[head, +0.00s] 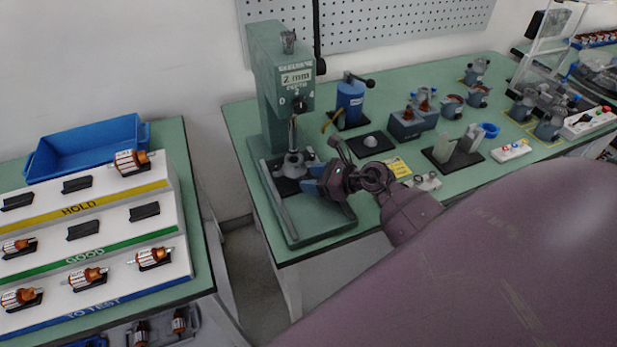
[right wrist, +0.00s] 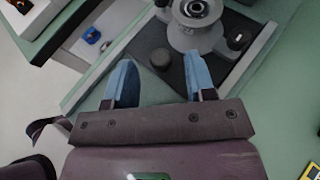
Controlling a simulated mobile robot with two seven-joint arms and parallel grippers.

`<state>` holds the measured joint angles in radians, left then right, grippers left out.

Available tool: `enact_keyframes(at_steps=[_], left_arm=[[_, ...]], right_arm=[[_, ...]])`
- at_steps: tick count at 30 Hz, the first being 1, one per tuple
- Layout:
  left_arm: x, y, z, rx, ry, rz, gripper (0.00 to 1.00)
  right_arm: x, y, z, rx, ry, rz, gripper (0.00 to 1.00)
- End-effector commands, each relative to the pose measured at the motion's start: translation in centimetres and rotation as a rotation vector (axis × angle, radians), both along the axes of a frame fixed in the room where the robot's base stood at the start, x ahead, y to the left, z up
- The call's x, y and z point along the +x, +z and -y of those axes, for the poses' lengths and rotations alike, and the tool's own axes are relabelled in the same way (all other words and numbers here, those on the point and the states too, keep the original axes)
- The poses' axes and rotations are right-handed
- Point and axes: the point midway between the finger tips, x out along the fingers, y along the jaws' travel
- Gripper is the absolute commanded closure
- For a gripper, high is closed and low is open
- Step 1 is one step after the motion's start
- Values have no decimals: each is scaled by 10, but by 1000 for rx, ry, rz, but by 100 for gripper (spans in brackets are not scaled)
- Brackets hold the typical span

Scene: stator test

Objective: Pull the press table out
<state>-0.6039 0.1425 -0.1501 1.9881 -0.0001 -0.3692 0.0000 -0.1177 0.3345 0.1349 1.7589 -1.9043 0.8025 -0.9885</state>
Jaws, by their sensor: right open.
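The green press (head: 268,90) with a "2 mm" label stands at the near left of the right-hand bench. Its press table is a dark plate (head: 288,187) between rails on the base, carrying a round metal seat, which also shows in the right wrist view (right wrist: 197,10). My right gripper (head: 315,181) is at the right side of the plate. In the right wrist view, its blue fingers (right wrist: 160,82) are open and empty. A dark round knob (right wrist: 160,59) at the plate's edge lies just beyond and between the fingertips. I cannot tell whether they touch it. My left gripper is not in view.
A blue lever tool (head: 350,100), a dark dome (head: 370,143) and a grey fixture (head: 408,124) stand right of the press. A tiered rack (head: 100,238) with copper-wound rotors and a blue bin (head: 85,148) are on the left bench. A gap separates the benches.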

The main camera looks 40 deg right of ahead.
Motion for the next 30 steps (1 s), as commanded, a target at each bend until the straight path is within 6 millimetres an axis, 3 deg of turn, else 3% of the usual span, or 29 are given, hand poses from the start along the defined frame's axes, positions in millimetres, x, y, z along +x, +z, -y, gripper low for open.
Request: enact_keyframes(at_steps=[6,15,25,30], left_arm=[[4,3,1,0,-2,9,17],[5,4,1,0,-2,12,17],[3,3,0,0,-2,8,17],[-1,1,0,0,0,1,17]], right_arm=[[11,-5,-7,1,0,0,50],[12,-6,-8,0,0,0,50],[12,-6,-8,0,0,0,100],[12,-6,-8,0,0,0,100]])
